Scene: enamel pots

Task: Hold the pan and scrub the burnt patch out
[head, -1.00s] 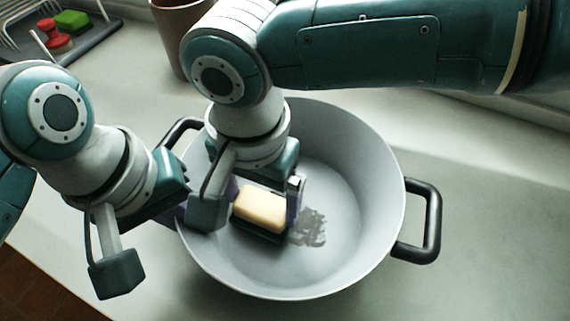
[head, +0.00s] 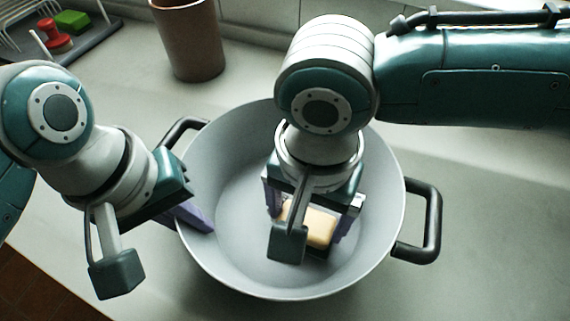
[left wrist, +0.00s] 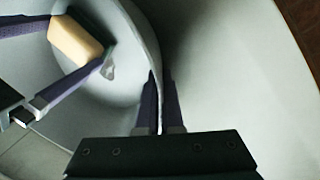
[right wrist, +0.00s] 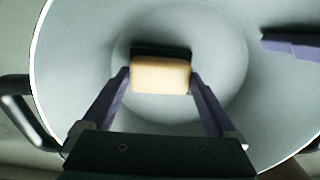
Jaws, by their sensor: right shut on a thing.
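The grey pan (head: 235,255) stands on the counter, with black handles at its upper left and right. My left gripper (left wrist: 160,105) has its fingers on either side of the pan's rim, closed on the wall. My right gripper (right wrist: 158,80) is inside the pan, shut on a cream sponge (right wrist: 160,75) with a dark scouring side. The sponge (head: 320,225) is low over the pan's floor, right of its middle; whether it touches is hard to tell.
A brown cylindrical container (head: 190,45) stands behind the pan. A dark tray (head: 90,42) with a wire rack, a red item (head: 58,43) and a green block (head: 71,20) is at the back left. The counter right of the pan is clear.

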